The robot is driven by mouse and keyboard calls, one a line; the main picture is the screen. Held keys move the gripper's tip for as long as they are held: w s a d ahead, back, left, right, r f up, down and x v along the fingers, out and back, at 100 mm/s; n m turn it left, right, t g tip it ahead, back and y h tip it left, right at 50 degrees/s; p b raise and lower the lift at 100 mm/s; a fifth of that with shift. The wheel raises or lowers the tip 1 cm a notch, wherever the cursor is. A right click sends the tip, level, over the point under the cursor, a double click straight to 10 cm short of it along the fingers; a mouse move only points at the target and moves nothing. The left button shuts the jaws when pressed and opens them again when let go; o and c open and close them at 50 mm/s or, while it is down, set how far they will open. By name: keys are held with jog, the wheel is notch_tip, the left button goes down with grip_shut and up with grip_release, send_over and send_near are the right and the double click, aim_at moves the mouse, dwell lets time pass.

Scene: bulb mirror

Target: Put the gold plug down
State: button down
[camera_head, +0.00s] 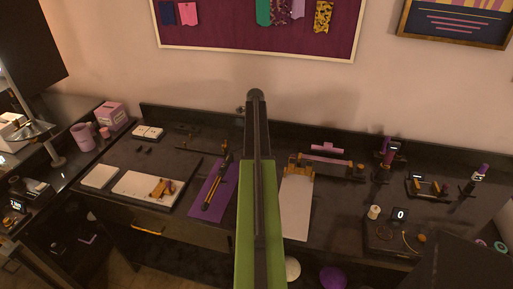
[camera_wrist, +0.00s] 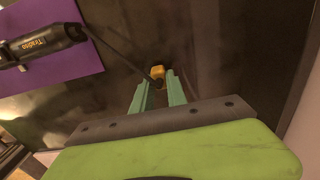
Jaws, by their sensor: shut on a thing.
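In the wrist view, my gripper (camera_wrist: 158,90) has two teal fingers on either side of the rear of the gold plug (camera_wrist: 158,71). It is shut on the plug, whose gold end points away over a dark surface (camera_wrist: 225,60). I cannot tell whether the plug touches that surface. A dark cord runs from the plug up left to a black, lettered tool (camera_wrist: 42,43) on a purple mat (camera_wrist: 75,73). In the head view, my arm hides the gripper and plug.
In the head view, the purple mat (camera_head: 228,196) lies left of my arm, and a pale sheet (camera_head: 296,210) lies right. A white board (camera_head: 135,185) is farther left. Small stands and a spool (camera_head: 374,212) crowd the right. A dark ledge (camera_head: 200,118) runs along the wall.

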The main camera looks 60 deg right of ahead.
jog(key=c, duration=1.3)
grip_release()
notch_tip(320, 180, up, 12)
jog(key=p, duration=1.2)
jog(key=shift+r, duration=0.25)
jog(key=shift+f, duration=0.1)
